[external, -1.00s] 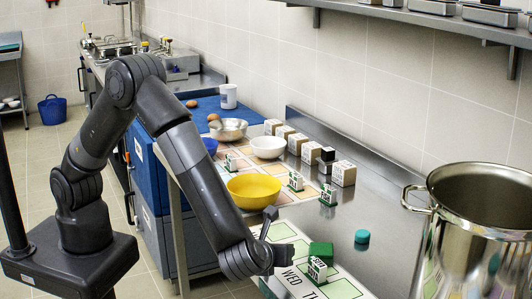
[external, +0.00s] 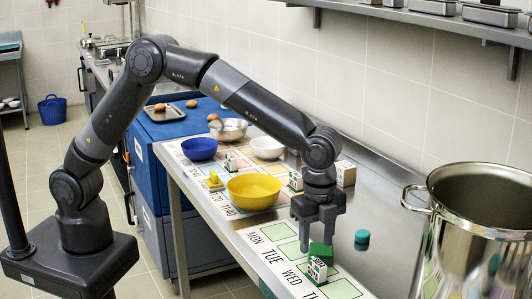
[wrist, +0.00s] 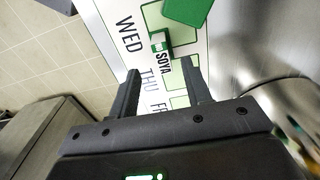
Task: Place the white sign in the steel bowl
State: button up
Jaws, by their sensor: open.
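A small white and green sign lettered SOYA (external: 317,270) stands on the lettered mat at the counter's front right. It also shows in the wrist view (wrist: 162,50), ahead of my fingertips. My gripper (external: 317,240) points down just above and behind it, open and empty; its two spread fingers (wrist: 161,68) show in the wrist view. Similar small signs stand by the yellow bowl (external: 295,181) and further left (external: 231,161); I cannot tell which one the task means. The steel bowl (external: 229,130) is at the back of the counter, beside the white bowl.
A green block (external: 321,251) lies right beside the SOYA sign. A teal cylinder (external: 362,237) and a large stockpot (external: 470,235) stand to the right.

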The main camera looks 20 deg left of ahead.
aim_at(317, 262)
jog(key=f, duration=0.6)
jog(key=shift+s+d+f, duration=0.2)
jog(key=shift+d+f, duration=0.1)
jog(key=shift+f, duration=0.05)
grip_shut()
